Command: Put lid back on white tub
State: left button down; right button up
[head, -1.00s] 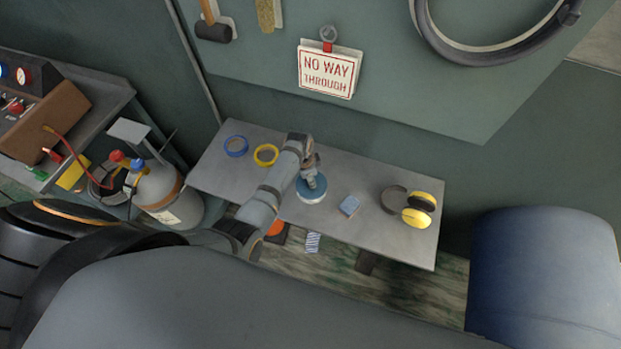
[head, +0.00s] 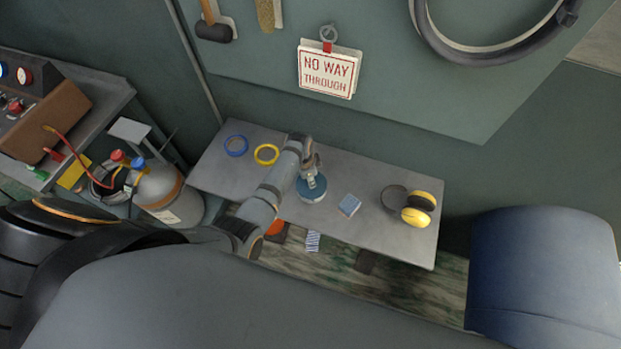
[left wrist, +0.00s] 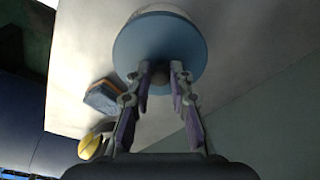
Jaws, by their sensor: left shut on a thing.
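The blue lid (head: 303,195) is a round disc with a small knob, at the middle of the grey table. My left gripper (head: 314,182) comes down from above and is shut on the lid's knob. In the left wrist view the lid (left wrist: 135,50) fills the top centre, and the gripper's fingers (left wrist: 161,76) reach to its knob. Part of the white tub (left wrist: 160,8) shows past the lid's edge there. The lid hides most of the tub, and I cannot tell whether it is fully seated. My right gripper is not in view.
A blue sponge-like block (head: 350,205) lies right of the lid. Yellow ear defenders (head: 416,217) lie farther right. A blue tape roll (head: 236,146) and a yellow one (head: 266,154) lie to the left. The table (head: 335,175) between these is clear.

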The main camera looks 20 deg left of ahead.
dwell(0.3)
pick_arm(q)
jog(key=c, duration=0.6)
grip_release()
jog(key=shift+c, duration=0.2)
notch_tip(320, 180, up, 5)
jog(key=p, duration=0.5)
jog(key=shift+r, duration=1)
grip_shut()
